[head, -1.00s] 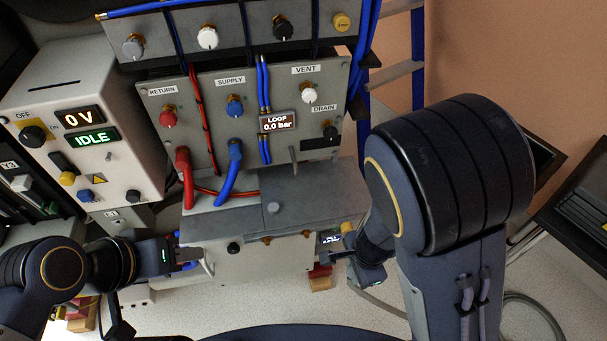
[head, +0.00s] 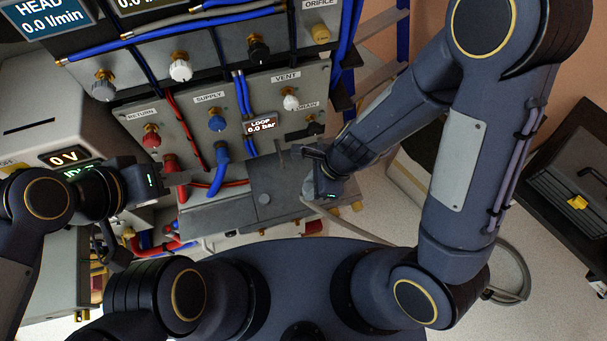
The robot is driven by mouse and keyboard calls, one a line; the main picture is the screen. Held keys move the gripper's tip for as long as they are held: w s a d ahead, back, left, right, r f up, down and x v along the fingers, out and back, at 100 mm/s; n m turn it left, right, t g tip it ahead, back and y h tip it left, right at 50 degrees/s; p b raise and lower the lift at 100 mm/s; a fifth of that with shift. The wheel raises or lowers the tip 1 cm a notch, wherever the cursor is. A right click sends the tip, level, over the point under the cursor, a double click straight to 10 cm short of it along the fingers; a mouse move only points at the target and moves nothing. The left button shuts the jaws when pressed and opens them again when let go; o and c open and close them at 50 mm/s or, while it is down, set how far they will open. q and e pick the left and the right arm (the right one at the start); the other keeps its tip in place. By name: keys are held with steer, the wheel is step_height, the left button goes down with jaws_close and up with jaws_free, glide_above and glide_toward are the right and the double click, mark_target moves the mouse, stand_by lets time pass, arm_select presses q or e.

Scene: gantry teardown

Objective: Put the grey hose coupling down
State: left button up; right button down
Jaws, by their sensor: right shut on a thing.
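The grey hose coupling (head: 311,187) shows as a small pale grey piece at my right gripper (head: 312,168), at the right end of the grey bench top (head: 222,217). My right gripper is shut on it and hides much of it. I cannot tell whether the coupling touches the bench top. A pale grey hose (head: 350,230) trails from there down to the right. My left gripper (head: 180,178) is beside the lower red hose coupling (head: 171,163), left of the bench top. Whether its jaws are open or shut is unclear.
A small upright lever (head: 280,160) stands by the bench top's rear edge. A toolbox (head: 565,185) is at far right.

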steer(key=w+f, duration=0.3)
steer(key=w+a+f, duration=0.1)
steer(key=w+f, duration=0.1)
steer(key=shift+w+f+b, duration=0.2)
steer(key=shift+w+b, duration=0.05)
steer(key=shift+b, duration=0.1)
steer(key=shift+w+f, duration=0.5)
steer(key=shift+f, duration=0.2)
step_height(320, 180, down, 3)
steer(key=shift+f+b, duration=0.1)
steer(key=shift+b, duration=0.45)
steer(key=shift+a, duration=0.1)
steer(key=c, duration=1.6)
jaws_free()
steer(key=o, duration=0.5)
